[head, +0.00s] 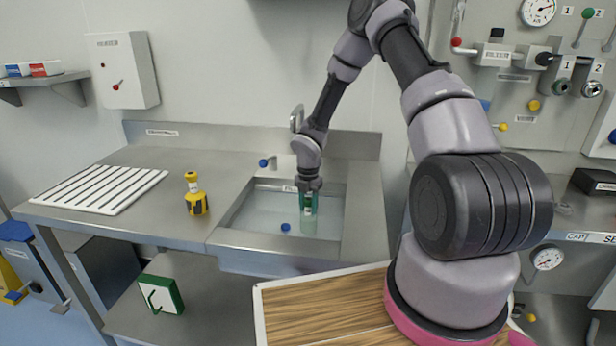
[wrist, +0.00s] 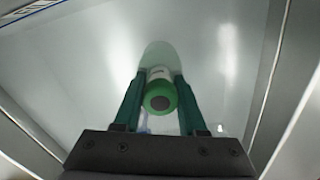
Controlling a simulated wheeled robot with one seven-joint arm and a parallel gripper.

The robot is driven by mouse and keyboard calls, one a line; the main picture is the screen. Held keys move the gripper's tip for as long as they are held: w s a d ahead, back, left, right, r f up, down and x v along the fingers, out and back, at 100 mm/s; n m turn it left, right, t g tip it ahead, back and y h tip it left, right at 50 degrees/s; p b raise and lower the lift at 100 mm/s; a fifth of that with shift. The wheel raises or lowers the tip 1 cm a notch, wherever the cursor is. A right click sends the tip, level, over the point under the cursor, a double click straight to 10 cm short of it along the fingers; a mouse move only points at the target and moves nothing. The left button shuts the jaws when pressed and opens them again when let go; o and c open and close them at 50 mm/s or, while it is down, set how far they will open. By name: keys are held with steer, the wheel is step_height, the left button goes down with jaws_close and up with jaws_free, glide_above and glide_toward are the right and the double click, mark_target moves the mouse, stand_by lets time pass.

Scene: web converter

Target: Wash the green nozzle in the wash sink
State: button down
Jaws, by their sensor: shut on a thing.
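The green nozzle (wrist: 160,94) sits between the two teal fingers of my gripper (wrist: 160,80) in the wrist view, with a green ring, a dark round centre and a white labelled body. My gripper (head: 308,208) is shut on it and points down inside the wash sink (head: 222,222) in the head view. There the fingers mostly hide the nozzle. The sink's basin looks pale and bluish, and a faint greenish shape shows below the fingers. I cannot tell how deep the nozzle is or whether it touches the bottom.
A tap (head: 297,117) and a blue-knobbed valve (head: 266,162) stand behind the sink. A small blue ball (head: 285,227) shows in the basin. A yellow-and-black tool (head: 195,195) and a white slatted rack (head: 100,188) are on the counter to the left. Bare counter lies between them.

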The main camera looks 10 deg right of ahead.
steer(key=shift+r, duration=0.1)
step_height(320, 180, up, 17)
stand_by(1.2)
stand_by(1.1)
